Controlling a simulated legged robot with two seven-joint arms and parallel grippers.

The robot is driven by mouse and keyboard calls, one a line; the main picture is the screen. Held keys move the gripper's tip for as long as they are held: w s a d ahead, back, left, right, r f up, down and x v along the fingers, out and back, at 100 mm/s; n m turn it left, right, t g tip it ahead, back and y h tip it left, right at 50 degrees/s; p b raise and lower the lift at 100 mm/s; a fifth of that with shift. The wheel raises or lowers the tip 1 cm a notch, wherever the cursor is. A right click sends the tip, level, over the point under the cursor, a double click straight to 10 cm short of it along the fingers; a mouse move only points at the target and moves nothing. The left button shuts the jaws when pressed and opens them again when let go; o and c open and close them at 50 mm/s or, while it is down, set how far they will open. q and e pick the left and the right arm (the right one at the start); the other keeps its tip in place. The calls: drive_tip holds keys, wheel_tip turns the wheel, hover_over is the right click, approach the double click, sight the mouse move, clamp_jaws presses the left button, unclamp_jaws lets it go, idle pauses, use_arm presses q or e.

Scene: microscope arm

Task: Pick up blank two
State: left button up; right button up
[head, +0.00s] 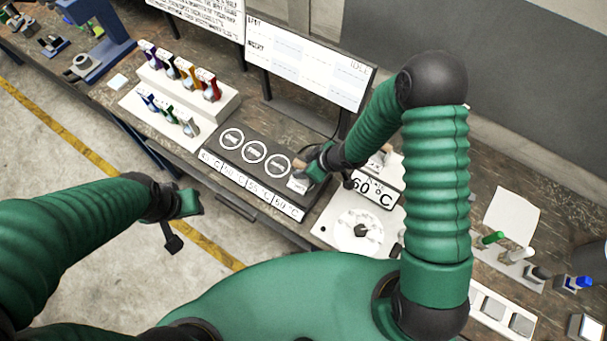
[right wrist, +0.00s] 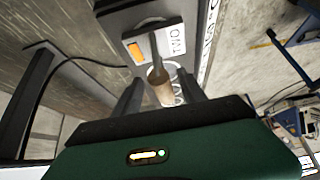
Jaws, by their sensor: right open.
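A plate lettered "TWO" (right wrist: 172,38) with an orange patch shows ahead of my right gripper (right wrist: 160,78) in the right wrist view. A tan, cylindrical handle (right wrist: 160,90) on a grey stem stands in front of it, between the two open fingers; contact with them cannot be told. In the head view my right gripper (head: 314,168) is at the right end of the dark block (head: 228,172) with ringed places, over a small white label (head: 298,184). The gripper hides much of that end. My left gripper (head: 173,238) hangs over the floor, away from the bench; its fingers are unclear.
A white stepped rack (head: 192,92) with several coloured items stands left of the block. A white device (head: 340,228) with a dial and a 60 °C sign (head: 372,192) is close on the right. A screen (head: 308,62) stands behind. Several coloured-handled tools (head: 516,256) are farther right.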

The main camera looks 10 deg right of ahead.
drive_tip(key=shift+w+d+f, duration=0.1)
drive_tip(key=shift+w+d, duration=0.05)
drive_tip(key=shift+d, duration=0.05)
drive_tip(key=shift+a, duration=0.4)
drive_tip(key=c, duration=0.5)
drive_tip(key=shift+a, duration=0.5)
clamp_jaws()
drive_tip(key=shift+d, duration=0.65)
use_arm(q)
drive_tip(key=shift+w, duration=0.1)
use_arm(e)
drive_tip(key=shift+a, duration=0.1)
use_arm(q)
drive_tip(key=shift+a+f, duration=0.1)
drive_tip(key=shift+a, duration=0.15)
use_arm(e)
drive_tip(key=shift+a, duration=0.3)
use_arm(q)
drive_tip(key=shift+d, duration=0.1)
use_arm(e)
drive_tip(key=shift+d, duration=0.1)
